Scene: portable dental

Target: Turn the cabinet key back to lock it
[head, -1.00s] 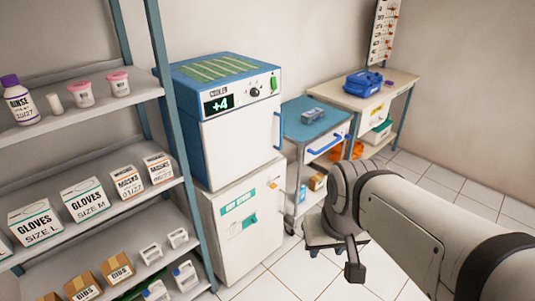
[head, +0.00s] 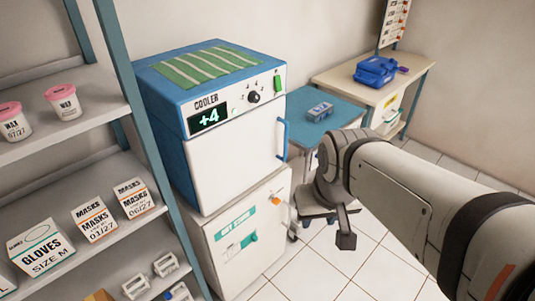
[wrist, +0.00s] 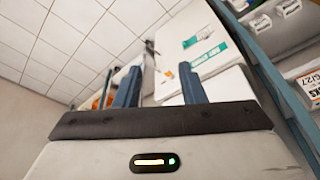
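The white cabinet (head: 245,262) stands on the floor under the cooler, its door shut. It has a teal label (head: 235,226) and a teal latch (head: 250,239) on its front. A small orange piece (head: 276,200) sits at the door's upper right; it looks like the key, but its turn cannot be made out. In the wrist view the cabinet (wrist: 203,45) shows upside down beyond my fingers. My gripper (wrist: 157,70) is open and empty, with two blue fingers apart. It is away from the cabinet, touching nothing visible.
The blue and white cooler (head: 235,145) sits on the cabinet. A shelf rack (head: 75,120) with boxes and tubs stands close on the left. A blue-topped cart (head: 335,112) and a desk (head: 425,75) stand to the right. Tiled floor (head: 385,270) is clear in front.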

